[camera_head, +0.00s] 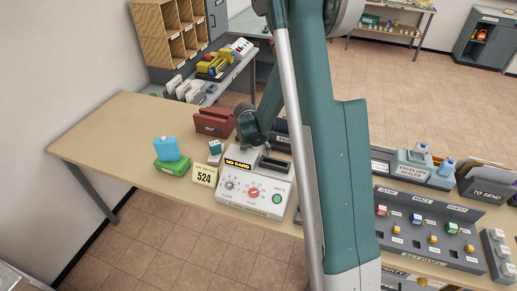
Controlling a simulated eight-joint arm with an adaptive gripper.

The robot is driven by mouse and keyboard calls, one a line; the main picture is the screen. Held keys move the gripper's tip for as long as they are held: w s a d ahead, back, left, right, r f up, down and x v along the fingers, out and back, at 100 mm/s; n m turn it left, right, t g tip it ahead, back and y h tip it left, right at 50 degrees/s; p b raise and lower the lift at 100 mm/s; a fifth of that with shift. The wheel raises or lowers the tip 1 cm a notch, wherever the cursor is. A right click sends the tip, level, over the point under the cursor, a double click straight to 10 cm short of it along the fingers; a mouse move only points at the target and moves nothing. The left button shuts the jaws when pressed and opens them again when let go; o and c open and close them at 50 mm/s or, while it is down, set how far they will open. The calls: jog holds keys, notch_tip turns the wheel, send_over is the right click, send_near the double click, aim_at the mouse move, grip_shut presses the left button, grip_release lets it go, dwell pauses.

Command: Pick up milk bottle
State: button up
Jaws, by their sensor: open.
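I cannot pick out a milk bottle for sure. Small bottles (392,27) stand on the far table at the back, too small to tell apart. My teal arm runs down the middle of the head view and hides part of the table and floor. A jointed part of my arm reaches to just behind the white control box. I can make out no fingertips, so my gripper does not show clearly.
The near table (100,135) holds a blue block (167,148) on a green one (169,164), a 524 sign (204,175), a red OUT holder (214,122), a white control box (254,190) and a key panel (430,232). Its left end is bare. Open floor (400,80) lies behind.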

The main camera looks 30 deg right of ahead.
dwell(0.6)
jog(key=c, duration=1.3)
jog(key=shift+r, duration=4.95)
